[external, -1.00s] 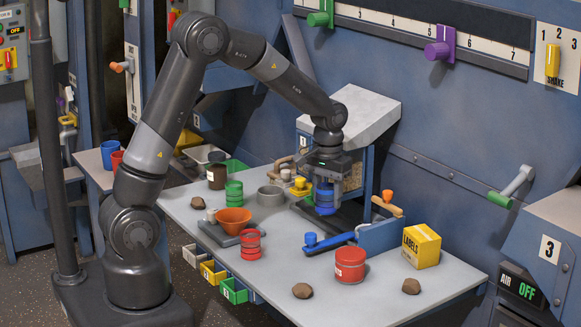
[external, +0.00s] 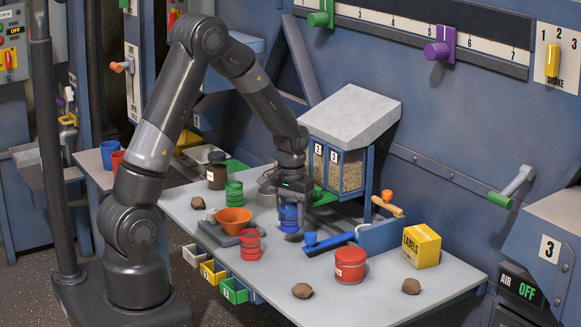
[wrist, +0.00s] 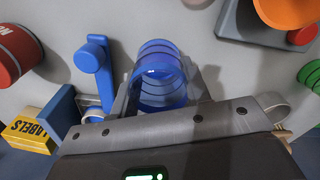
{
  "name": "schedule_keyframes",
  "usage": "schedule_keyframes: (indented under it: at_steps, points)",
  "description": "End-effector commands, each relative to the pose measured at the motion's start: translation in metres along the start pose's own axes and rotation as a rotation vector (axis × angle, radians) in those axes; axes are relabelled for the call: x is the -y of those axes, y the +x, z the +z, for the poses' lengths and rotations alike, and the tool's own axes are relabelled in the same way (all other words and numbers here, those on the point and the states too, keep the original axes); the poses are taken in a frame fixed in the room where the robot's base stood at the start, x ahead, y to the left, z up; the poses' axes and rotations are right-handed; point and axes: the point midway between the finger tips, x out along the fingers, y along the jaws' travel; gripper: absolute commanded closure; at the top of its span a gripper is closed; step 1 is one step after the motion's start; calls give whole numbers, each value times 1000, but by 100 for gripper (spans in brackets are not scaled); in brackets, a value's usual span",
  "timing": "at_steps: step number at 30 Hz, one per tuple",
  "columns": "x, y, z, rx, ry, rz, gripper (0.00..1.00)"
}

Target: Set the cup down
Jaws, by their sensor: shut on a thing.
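The blue ribbed cup (external: 289,214) is between the fingers of my gripper (external: 289,222), over the grey bench (external: 310,290), just right of the orange bowl. In the wrist view the cup (wrist: 160,62) shows between the two grey fingers (wrist: 163,88), its rim facing the camera. My gripper is shut on it. The cup is low over the bench; I cannot tell whether its base touches the top. I cannot see what is inside it.
An orange bowl (external: 234,217) on a scale and a red cup (external: 250,243) stand to the left. A blue-handled tool (external: 329,243) lies close on the right, with a red tin (external: 350,264) beyond. Grain bins (external: 342,170) stand behind. The front bench is mostly clear.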

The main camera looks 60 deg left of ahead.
Motion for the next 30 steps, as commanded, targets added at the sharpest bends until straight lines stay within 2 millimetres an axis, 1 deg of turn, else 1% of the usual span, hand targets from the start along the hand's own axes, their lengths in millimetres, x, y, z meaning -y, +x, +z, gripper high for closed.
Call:
schedule_keyframes:
  at_steps: [5, 13, 24, 25, 30]
  points:
    - [6, 8, -5, 2, 1, 0, 78]
    - [5, 43, -4, 3, 1, 0, 78]
    - [5, 48, -5, 1, 1, 0, 78]
    - [5, 48, -5, 1, 1, 0, 55]
    - [5, 47, -5, 1, 1, 0, 41]
